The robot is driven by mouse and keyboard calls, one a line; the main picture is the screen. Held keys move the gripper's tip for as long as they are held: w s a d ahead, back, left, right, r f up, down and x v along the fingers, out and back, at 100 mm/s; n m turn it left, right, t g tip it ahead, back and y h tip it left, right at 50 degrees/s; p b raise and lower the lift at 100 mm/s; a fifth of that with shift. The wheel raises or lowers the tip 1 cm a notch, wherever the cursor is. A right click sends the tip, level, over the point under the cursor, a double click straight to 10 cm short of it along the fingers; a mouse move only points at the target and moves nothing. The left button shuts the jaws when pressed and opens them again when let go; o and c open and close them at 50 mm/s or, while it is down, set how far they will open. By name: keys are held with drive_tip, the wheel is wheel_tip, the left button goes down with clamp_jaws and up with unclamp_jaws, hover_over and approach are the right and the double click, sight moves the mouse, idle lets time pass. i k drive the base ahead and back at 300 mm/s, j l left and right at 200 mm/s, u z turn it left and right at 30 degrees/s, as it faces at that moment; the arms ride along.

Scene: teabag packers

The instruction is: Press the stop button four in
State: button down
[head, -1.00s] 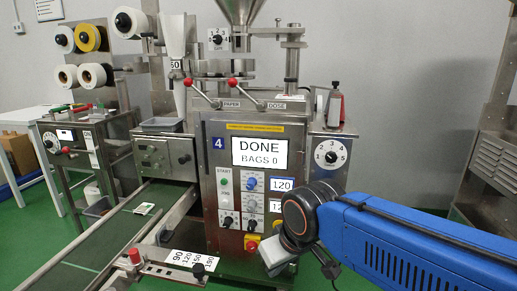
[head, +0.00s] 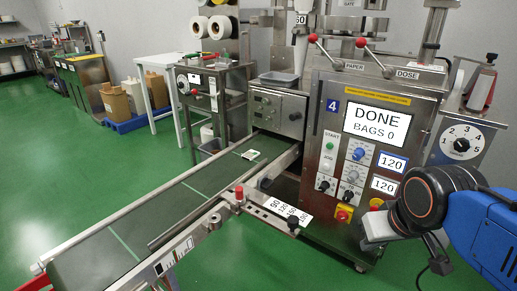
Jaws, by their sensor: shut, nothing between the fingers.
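Machine 4 (head: 372,91) stands right of centre, and its screen (head: 376,124) reads DONE, BAGS 0. The small labels are too blurred to read. My gripper (head: 440,264) hangs below my black wrist at the lower right. It is shut and empty, right of the red button and apart from it. My wrist hides part of its shape.
A green conveyor (head: 190,205) with a small packet (head: 252,154) runs to the lower left. A slotted plate with numbers (head: 280,208) juts out in front of the panel. Green floor (head: 110,175) is open at left.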

sight(373, 208)
drive_tip(key=z, duration=0.7)
